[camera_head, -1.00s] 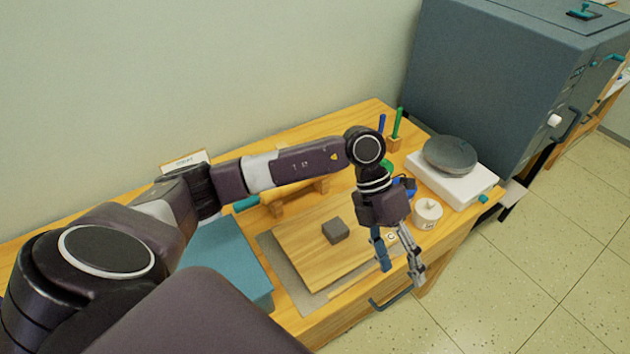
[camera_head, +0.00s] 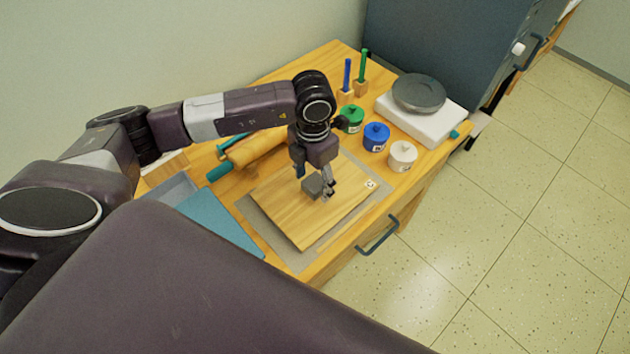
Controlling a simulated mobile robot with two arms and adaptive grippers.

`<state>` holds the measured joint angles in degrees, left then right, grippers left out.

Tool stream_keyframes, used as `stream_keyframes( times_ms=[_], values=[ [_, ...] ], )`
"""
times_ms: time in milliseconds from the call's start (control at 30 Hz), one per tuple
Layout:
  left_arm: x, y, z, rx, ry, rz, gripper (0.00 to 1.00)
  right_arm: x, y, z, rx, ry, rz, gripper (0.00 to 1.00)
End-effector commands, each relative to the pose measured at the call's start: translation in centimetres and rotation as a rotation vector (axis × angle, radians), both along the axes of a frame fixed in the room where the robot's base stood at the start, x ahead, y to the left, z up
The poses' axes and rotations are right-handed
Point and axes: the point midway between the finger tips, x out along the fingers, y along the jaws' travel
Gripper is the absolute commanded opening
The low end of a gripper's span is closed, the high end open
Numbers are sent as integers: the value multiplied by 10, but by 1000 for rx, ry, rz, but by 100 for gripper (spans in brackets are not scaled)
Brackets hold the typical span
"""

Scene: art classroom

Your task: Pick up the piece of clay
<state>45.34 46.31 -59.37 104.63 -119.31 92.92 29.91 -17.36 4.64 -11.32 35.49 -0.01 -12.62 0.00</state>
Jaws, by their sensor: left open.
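The piece of clay (camera_head: 311,187) is a small dark grey block on the wooden board (camera_head: 289,222). My left gripper (camera_head: 315,184) points down right at the clay. It is open, with one finger on the clay's far left side and the other at its right. The clay shows between the fingers and is partly covered by them. I cannot tell whether the fingers touch it. My right gripper is not in view.
Green (camera_head: 350,118), blue (camera_head: 376,137) and white (camera_head: 402,156) jars stand right of the board. A grey disc (camera_head: 419,92) rests on a white base (camera_head: 420,122) behind them.

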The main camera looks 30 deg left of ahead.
Motion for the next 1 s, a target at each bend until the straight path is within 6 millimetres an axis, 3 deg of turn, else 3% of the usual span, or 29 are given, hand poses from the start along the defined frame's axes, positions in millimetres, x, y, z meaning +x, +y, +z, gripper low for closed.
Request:
stream_keyframes(
  times_ms=[267, 733, 1000],
  values=[
    [0, 0, -6, 0, -1, -1, 58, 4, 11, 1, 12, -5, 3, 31],
    [0, 0, -5, 0, -1, 0, 9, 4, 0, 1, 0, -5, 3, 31],
    [0, 0, -4, -1, -2, 0, 8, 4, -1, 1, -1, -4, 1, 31]
  ],
)
